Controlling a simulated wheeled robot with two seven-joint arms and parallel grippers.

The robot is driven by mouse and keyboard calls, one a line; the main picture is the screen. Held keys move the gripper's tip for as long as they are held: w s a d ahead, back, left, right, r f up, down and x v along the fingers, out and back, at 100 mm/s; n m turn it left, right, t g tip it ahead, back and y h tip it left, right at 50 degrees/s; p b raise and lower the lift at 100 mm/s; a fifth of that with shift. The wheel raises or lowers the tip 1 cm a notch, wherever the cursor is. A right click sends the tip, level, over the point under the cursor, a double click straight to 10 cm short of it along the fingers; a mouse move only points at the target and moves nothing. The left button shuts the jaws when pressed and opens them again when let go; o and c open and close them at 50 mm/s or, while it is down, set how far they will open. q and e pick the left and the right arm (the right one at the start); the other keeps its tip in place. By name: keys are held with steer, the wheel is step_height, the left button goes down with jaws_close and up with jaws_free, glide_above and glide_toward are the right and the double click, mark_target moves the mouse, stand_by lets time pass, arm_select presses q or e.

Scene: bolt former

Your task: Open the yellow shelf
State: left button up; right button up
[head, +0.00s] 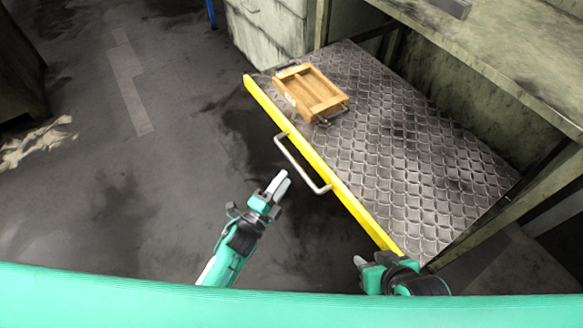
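The yellow shelf is a diamond-plate metal board (410,160) with a yellow front edge (345,197). It sticks out from under a workbench. A metal bar handle (299,166) is fixed to the yellow edge. My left gripper (278,184) is in front of the handle, apart from it, with its two pale fingers close together and nothing visible between them. My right gripper (359,262) is low in the picture near the right end of the yellow edge. Its fingers are small and partly hidden, so its opening is unclear.
A wooden tray (311,91) with dark handles lies on the far left part of the shelf. The workbench top (500,50) overhangs the shelf at the right. A pale cabinet (268,32) stands behind. The floor at the left is mostly clear.

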arm_select(q)
steer(key=v, duration=0.7)
arm_select(e)
steer(key=shift+d+r, duration=0.15)
steer(key=shift+d, duration=0.15)
arm_select(q)
steer(key=shift+w, duration=0.1)
arm_select(e)
steer(key=shift+s, duration=0.1)
arm_select(q)
steer(key=shift+a, duration=0.1)
